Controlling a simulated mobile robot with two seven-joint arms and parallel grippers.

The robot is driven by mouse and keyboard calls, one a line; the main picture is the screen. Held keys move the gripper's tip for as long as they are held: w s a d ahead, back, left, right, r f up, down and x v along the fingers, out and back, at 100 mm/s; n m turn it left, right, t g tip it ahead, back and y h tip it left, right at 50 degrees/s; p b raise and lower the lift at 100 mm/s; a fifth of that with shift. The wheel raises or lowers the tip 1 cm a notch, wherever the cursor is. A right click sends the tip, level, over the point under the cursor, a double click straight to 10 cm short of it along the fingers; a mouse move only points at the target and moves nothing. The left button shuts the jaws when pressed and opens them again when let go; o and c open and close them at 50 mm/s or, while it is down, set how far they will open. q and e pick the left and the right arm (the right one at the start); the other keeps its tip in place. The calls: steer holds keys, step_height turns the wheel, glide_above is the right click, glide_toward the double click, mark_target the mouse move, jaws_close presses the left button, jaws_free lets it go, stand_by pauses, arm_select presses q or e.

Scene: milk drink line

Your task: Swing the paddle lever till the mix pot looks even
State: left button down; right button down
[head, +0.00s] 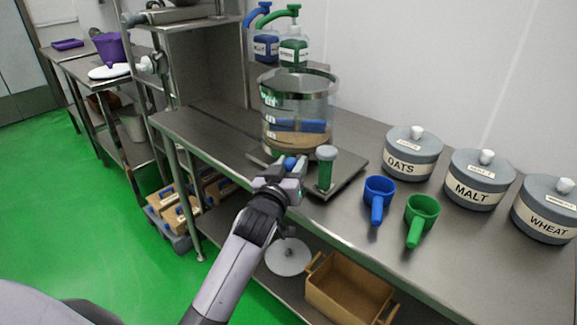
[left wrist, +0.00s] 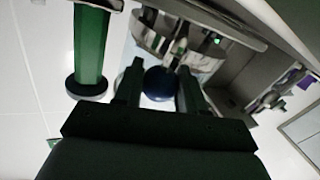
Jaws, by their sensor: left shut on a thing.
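The mix pot (head: 298,92) is a clear drum with a steel rim on a steel base plate on the bench. Inside it a tan layer (head: 290,139) lies low, with a blue paddle (head: 300,125) across it; I cannot tell how even the mix is. My left gripper (head: 288,167) is in front of the pot, shut on the blue ball knob (head: 290,162) of the paddle lever. The left wrist view shows the dark blue knob (left wrist: 160,84) between the two fingers. Most of the lever is hidden by the gripper. My right gripper is out of view.
A green post (head: 325,172) with a pale top stands just right of my gripper. Blue (head: 379,190) and green (head: 423,208) scoops lie further right, before the oats (head: 412,163), malt (head: 476,190) and wheat (head: 545,222) canisters. Pump bottles (head: 293,52) stand behind the pot.

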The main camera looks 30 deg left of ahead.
arm_select(q)
steer(key=shift+d, duration=0.15)
stand_by(0.3)
steer(key=c, duration=0.7)
jaws_free()
steer(key=shift+s, duration=0.1)
